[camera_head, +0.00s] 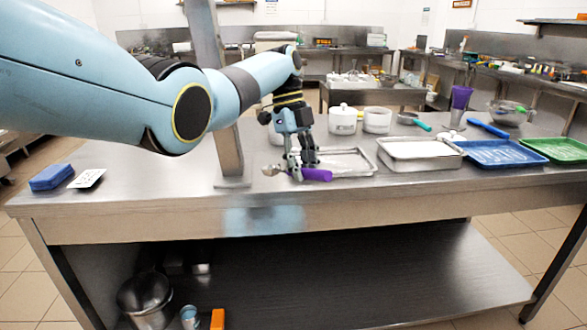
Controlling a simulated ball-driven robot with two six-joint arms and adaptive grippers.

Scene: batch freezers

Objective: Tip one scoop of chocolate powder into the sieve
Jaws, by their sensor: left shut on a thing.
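My left gripper (297,172) is low over the front middle of the steel table. It is shut on a purple-handled scoop (318,174), whose small metal end (271,170) points left. The scoop lies roughly level, close to the tabletop; I cannot tell if it touches it. A teal-handled metal utensil (412,119), perhaps the sieve, lies behind to the right. A metal bowl (508,114) stands at the far right. Two white tubs (343,120) (377,121) stand behind the gripper. No chocolate powder can be made out. My right gripper is out of view.
A shallow metal tray (352,161) is just right of the gripper. A lidded white pan (418,151), a blue tray (500,153) and a green tray (556,149) continue rightward. A steel post (229,150) stands left of the gripper. A blue block (51,177) lies far left.

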